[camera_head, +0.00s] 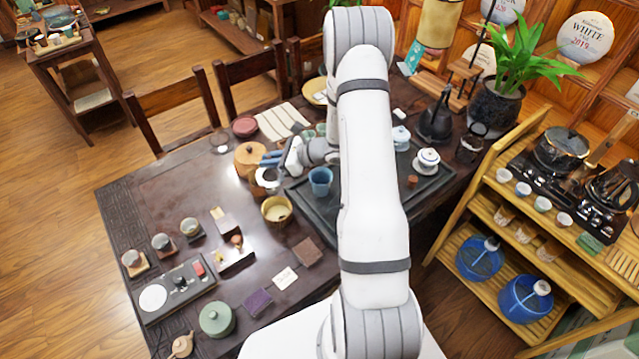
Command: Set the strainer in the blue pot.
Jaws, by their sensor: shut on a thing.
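A white round piece with a ring-like outline (267,178) shows just below the fingers. It may be the strainer, but I cannot tell whether it is held or stands on the table. An open blue pot (320,181) stands on the tray, right of and a little nearer than the gripper. My arm passes close to its right side.
The tray (332,212) also bears a lidded pale blue vessel (401,138) and a white lidded bowl (427,161). A wooden round box (249,158) and a bamboo-coloured cup (277,211) stand close to the gripper.

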